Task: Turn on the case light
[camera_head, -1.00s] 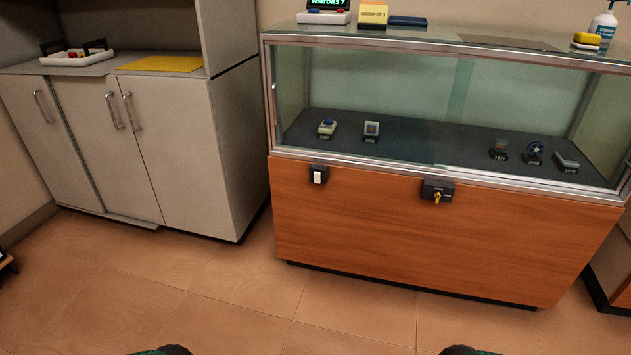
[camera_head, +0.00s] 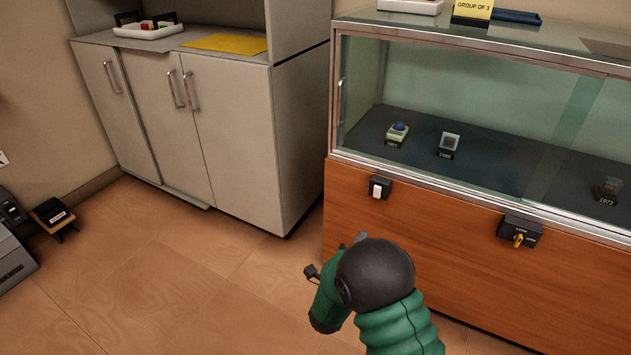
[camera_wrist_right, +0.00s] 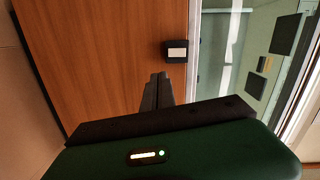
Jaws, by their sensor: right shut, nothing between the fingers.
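The light switch (camera_head: 380,187), a small black box with a white rocker, is on the wooden front of the display case (camera_head: 420,225), below the glass at its left end. In the right wrist view the switch (camera_wrist_right: 177,52) lies ahead of the fingertips, slightly right, with a visible gap. My right gripper (camera_wrist_right: 157,90) is shut and empty. In the head view only a small part of the right gripper (camera_head: 360,238) shows past my green arm, below the switch. The case interior shows no clear lit lamp. My left gripper is out of view.
A black lock box with a yellow key (camera_head: 520,238) is on the case front, right of the switch. A grey cabinet (camera_head: 235,140) stands to the left. Small exhibits, including a blue-topped one (camera_head: 398,130), sit behind the glass. Open floor (camera_head: 170,270) lies before the cabinet.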

